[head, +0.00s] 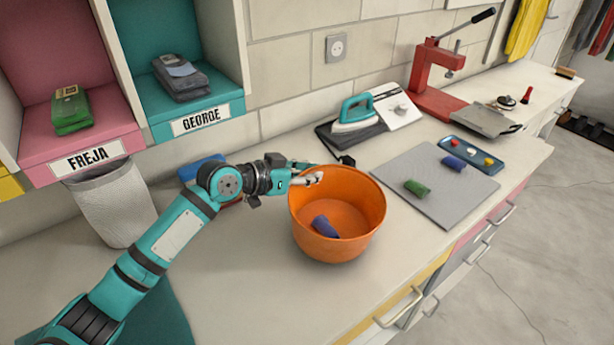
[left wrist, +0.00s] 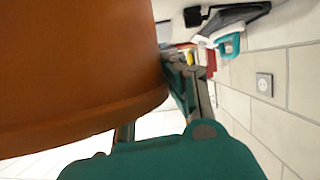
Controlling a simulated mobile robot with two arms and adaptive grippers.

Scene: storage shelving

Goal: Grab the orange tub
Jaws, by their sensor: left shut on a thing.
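The orange tub (head: 337,245) is on the pale counter in the head view, with a blue item (head: 325,227) lying inside it. My left gripper (head: 312,178) is at the tub's back left rim, shut on it. In the left wrist view the tub (left wrist: 75,65) fills the upper left, close against the gripper's finger (left wrist: 185,82). The other finger is mostly hidden by the tub. The tub looks upright; I cannot tell whether its base touches the counter. My right gripper is in neither view.
A grey mat (head: 440,205) with a green item (head: 417,188) and a blue item (head: 453,163) lies right of the tub. An iron (head: 354,113) and a red press (head: 432,75) stand behind. A light bin (head: 115,208) is at left. Counter in front of the tub is clear.

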